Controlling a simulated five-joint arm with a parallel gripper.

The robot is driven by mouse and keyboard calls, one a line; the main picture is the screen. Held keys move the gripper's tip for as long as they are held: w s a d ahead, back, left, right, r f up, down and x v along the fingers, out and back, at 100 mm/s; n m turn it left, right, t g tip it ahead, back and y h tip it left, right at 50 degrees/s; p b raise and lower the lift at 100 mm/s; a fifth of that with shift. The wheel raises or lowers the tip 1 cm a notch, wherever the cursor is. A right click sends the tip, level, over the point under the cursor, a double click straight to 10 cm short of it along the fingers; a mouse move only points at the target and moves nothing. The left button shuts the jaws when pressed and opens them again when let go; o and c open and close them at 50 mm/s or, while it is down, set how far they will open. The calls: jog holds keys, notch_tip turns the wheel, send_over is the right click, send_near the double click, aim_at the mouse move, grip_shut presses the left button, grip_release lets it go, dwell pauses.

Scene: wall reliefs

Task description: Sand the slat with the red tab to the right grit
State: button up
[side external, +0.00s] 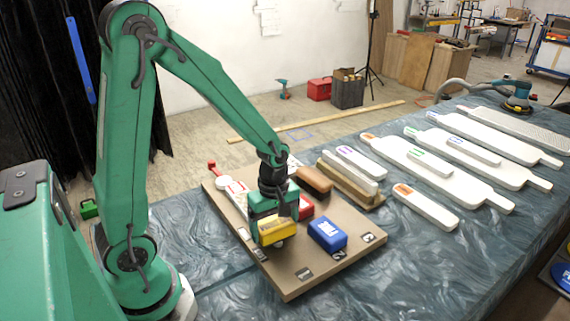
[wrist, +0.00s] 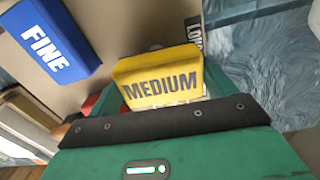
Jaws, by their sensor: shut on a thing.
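My gripper (side external: 276,212) is shut on a yellow sanding block (side external: 272,230), over the front left of the brown board (side external: 290,284). The block is marked MEDIUM in the wrist view (wrist: 162,84). A blue block (side external: 328,234), marked FINE in the wrist view (wrist: 48,38), rests on the board to the right. A red block (side external: 306,207) is partly hidden behind my gripper. A short white slat (side external: 428,206) with an orange-red tab lies right of the board. A long paddle-shaped slat (side external: 440,173) has a similar orange-red tab at its left end.
White slats (side external: 360,160) with purple or green tabs lie on and beside the long ones. A brown brush-like block (side external: 314,179) stands at the board's back. Small black labels (side external: 305,273) line its front edge. The blue table cloth (side external: 400,280) is clear in front.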

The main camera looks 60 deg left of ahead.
notch_tip(320, 180, up, 3)
jog(key=shift+f, duration=0.2)
jog(key=shift+r, duration=2.85)
